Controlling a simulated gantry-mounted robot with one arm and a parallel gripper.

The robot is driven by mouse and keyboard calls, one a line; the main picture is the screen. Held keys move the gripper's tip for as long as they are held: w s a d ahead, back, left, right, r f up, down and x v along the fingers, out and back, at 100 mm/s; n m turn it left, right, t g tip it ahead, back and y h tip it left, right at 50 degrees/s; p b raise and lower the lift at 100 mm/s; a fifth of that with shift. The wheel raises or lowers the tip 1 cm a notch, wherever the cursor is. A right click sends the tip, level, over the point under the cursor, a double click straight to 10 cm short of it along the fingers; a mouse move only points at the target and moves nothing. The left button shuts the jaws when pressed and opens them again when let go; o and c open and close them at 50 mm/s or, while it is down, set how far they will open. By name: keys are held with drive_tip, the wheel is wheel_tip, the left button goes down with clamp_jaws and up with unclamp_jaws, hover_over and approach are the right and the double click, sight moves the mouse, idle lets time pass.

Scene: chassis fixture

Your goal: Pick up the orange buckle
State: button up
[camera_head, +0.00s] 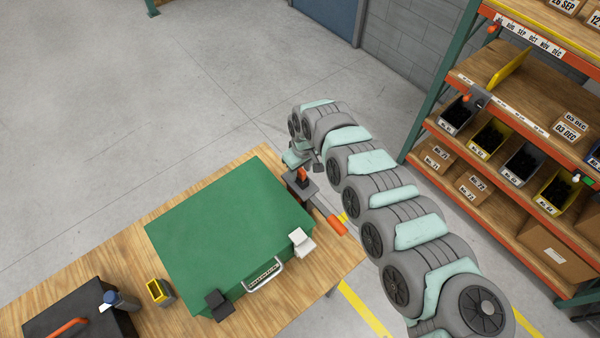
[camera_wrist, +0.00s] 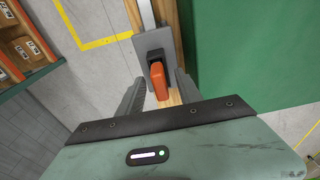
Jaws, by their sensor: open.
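The orange buckle (camera_wrist: 160,82) sits on a dark base on a grey plate (camera_wrist: 153,41) at the table edge, beside the green case. In the wrist view it lies between the two fingers of my gripper (camera_wrist: 160,92), which are open and apart, with gaps on both sides. In the head view the buckle (camera_head: 302,175) is a small orange piece at the case's right corner, and my gripper (camera_head: 303,160) is just behind and above it, partly hidden by my wrist. Whether any finger touches the buckle I cannot tell.
The green case (camera_head: 230,225) with a silver handle (camera_head: 263,276) fills much of the wooden table (camera_head: 60,285). An orange-handled tool (camera_head: 336,225) lies near the right edge. Shelving (camera_head: 480,200) is at right.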

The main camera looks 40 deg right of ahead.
drive_tip(key=shift+f, duration=0.15)
clamp_jaws()
idle(0.4)
